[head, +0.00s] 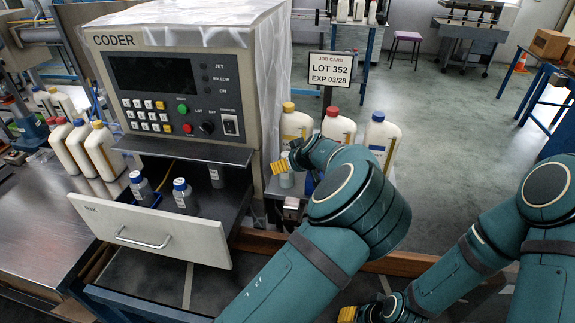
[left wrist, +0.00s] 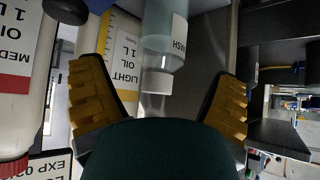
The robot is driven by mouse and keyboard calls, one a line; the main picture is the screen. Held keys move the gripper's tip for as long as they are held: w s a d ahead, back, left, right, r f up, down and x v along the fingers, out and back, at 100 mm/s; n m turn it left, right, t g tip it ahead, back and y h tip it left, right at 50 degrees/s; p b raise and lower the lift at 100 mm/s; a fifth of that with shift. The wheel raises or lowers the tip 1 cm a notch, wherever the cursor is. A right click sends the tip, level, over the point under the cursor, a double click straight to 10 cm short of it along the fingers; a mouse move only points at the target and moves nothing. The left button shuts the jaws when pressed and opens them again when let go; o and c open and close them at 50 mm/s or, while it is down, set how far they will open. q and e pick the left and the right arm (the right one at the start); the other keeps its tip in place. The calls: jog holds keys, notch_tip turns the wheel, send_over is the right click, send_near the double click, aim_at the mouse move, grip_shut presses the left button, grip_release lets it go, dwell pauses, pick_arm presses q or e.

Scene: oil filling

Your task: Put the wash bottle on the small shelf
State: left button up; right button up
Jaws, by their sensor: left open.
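The wash bottle (left wrist: 165,38), pale grey-green with a white cap, lies between the spread yellow fingers of my left gripper (left wrist: 160,100) in the left wrist view, which looks upside down. I see gaps on both sides of its cap. In the head view, my left gripper (head: 283,165) is open beside the coder's right side, with part of the wash bottle (head: 287,181) showing just below it. What is under the bottle is mostly hidden, so I cannot tell whether it rests on the small shelf. My right gripper (head: 350,314) is at the bottom edge, mostly hidden by its arm.
The coder (head: 175,85) stands to the left, with an open drawer (head: 150,228) holding small capped bottles below it. White oil bottles (head: 338,127) stand behind my left gripper by the job card sign (head: 329,68). More oil bottles (head: 102,150) stand at far left.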

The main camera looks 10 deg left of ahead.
pick_arm(q)
jog(key=v, duration=0.7)
jog(key=shift+s, duration=0.1)
